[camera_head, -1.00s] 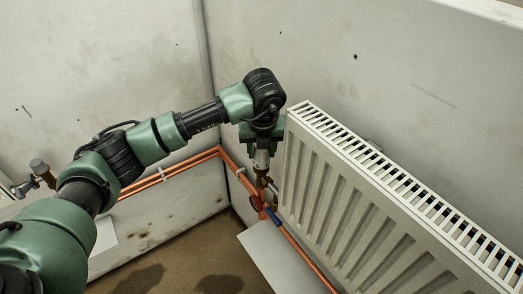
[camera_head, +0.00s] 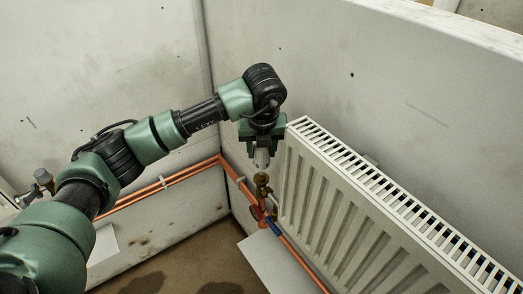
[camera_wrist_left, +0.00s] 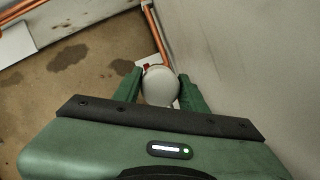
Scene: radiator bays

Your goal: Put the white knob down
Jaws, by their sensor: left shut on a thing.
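My left gripper (camera_head: 262,150) points down in the head view, beside the left end of the radiator. It is shut on the white knob (camera_head: 262,158), which hangs just above the brass valve (camera_head: 262,184), with a small gap between them. In the left wrist view the knob (camera_wrist_left: 160,86) sits between the two green fingers of my left gripper (camera_wrist_left: 160,92) and hides the valve below it. My right gripper is not in view.
The white radiator (camera_head: 370,210) stands close on the right. Copper pipes (camera_head: 170,181) run along the walls. A red handle (camera_head: 256,212) and a blue piece (camera_head: 273,227) are below the valve. A white board (camera_head: 270,262) lies low in front.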

